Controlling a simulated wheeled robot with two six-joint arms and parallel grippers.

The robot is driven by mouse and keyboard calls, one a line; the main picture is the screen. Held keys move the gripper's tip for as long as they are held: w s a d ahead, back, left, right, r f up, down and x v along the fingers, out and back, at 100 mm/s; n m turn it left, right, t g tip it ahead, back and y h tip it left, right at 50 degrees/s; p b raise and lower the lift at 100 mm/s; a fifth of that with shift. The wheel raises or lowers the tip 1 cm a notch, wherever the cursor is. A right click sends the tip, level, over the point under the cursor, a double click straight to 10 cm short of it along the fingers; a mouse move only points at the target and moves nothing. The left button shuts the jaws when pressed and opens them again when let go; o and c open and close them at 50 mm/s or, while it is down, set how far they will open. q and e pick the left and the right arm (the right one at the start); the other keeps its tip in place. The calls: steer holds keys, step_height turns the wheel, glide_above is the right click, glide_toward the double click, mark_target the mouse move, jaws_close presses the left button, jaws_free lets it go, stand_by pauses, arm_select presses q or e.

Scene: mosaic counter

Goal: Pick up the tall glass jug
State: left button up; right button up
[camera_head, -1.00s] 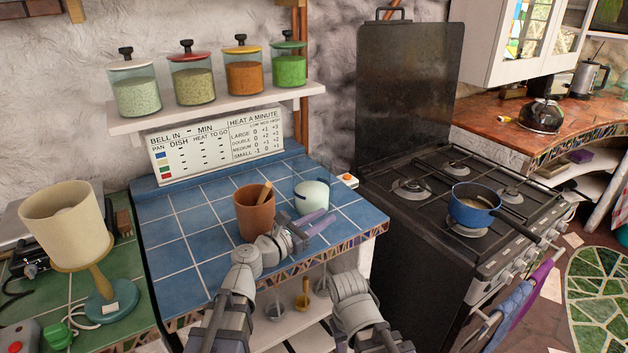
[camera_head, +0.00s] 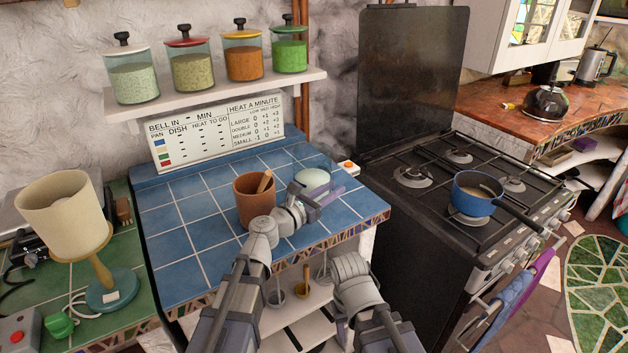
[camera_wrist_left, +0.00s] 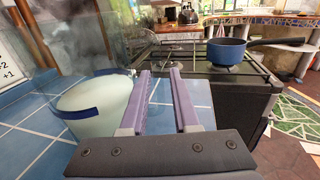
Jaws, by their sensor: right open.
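A terracotta pot (camera_head: 251,208) with a wooden utensil stands left of my left gripper. The stove (camera_head: 425,215) with a blue saucepan (camera_head: 474,205) is to the right. Lidded glass jars (camera_head: 190,73) line a wall shelf. A lamp (camera_head: 65,215) stands at left.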

arm_select(q)
steer(key=x, duration=0.3)
steer(key=shift+w, duration=0.15)
jaws_close()
stand_by(1.2)
